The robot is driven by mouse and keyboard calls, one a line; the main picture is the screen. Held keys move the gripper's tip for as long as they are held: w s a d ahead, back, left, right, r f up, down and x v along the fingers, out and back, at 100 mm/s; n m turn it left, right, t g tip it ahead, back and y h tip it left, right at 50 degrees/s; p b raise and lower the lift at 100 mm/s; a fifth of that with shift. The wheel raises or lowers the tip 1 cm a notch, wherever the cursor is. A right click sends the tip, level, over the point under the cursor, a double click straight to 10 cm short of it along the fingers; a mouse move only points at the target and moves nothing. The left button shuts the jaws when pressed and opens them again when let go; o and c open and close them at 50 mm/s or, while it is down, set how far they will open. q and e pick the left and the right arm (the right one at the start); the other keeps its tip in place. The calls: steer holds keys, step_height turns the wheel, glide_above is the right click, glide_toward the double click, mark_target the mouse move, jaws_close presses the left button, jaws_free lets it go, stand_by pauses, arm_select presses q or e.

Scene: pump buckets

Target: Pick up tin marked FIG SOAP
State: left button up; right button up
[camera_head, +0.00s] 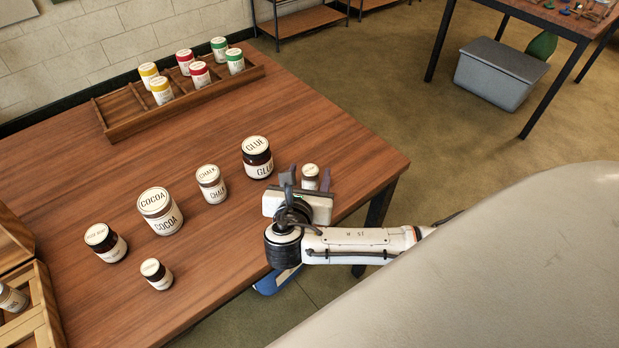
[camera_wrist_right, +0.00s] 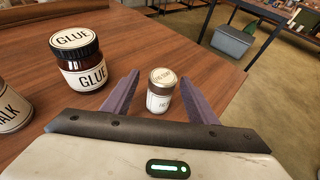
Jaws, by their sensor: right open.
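The small tin with a pale lid and white label (camera_head: 310,172) stands upright near the table's right edge. It also shows in the right wrist view (camera_wrist_right: 161,90), where its small lid lettering seems to read FIG SOAP. My right gripper (camera_head: 306,181) is open, its two dark fingers pointing at the tin. In the right wrist view the tin appears between the fingers (camera_wrist_right: 163,78), with a gap on each side and no visible contact. The tin's lower front is partly hidden by the gripper in the head view. My left gripper is not in view.
The GLUE jar (camera_head: 257,158) stands close left of the right gripper. The CHALK (camera_head: 211,184) and COCOA (camera_head: 160,212) jars and two smaller dark jars stand farther left. A wooden rack (camera_head: 124,128) with several coloured-lid jars is at the back. The table's right edge is near the tin.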

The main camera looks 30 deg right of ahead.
mark_target(313, 167)
steer(key=x, duration=0.4)
steer(key=shift+w+d, duration=0.1)
steer(key=shift+d, duration=0.15)
steer(key=c, duration=1.2)
steer(key=shift+o, duration=0.2)
